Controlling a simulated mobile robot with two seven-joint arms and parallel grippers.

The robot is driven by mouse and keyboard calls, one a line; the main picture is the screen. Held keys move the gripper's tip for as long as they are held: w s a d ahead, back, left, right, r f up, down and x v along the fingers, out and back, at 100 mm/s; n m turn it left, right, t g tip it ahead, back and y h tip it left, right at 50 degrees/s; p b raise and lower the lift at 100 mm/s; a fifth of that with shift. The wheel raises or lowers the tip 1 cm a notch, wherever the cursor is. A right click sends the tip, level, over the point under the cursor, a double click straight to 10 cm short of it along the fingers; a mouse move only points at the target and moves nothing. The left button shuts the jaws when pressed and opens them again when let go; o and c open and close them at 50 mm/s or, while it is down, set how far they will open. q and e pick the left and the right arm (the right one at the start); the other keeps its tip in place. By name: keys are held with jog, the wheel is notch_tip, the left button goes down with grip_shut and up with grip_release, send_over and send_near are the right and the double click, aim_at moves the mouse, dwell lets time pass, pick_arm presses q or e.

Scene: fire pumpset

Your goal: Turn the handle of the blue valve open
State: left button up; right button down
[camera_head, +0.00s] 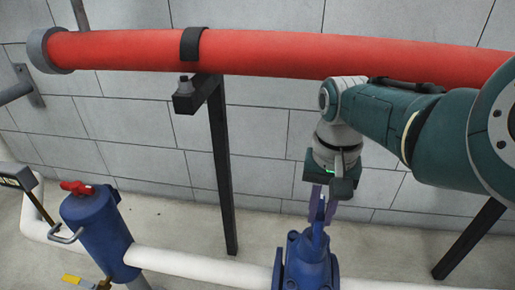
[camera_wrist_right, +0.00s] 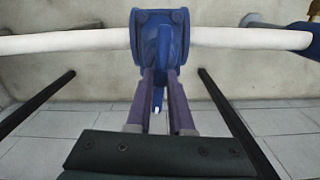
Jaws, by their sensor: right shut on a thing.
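The blue valve (camera_head: 308,264) sits on the white pipe at the bottom of the head view. It also shows at the top middle of the right wrist view (camera_wrist_right: 147,32). Its blue handle (camera_wrist_right: 158,92) is a narrow lever that points from the valve body toward my wrist. My right gripper (camera_head: 319,222) reaches down from above with its purple fingers at the handle. In the right wrist view the fingers (camera_wrist_right: 162,80) lie on both sides of the handle, shut on it. The fingers partly hide the handle in the head view. My left gripper is not in view.
A thick red pipe (camera_head: 270,55) runs across above, behind my right arm. A black support post (camera_head: 222,165) stands left of the valve. The white pipe (camera_head: 200,265) leads left to a blue cylinder (camera_head: 98,232) with a red top handle (camera_head: 76,187). A yellow-handled tap (camera_head: 75,280) is lower left.

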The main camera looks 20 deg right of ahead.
jog(key=n+p, duration=0.1)
jog(key=n, duration=0.4)
jog(key=shift+n, duration=0.4)
jog(key=n, duration=2.7)
jog(key=shift+n, duration=0.4)
jog(key=shift+n+b, duration=0.4)
jog(key=shift+n, duration=1.4)
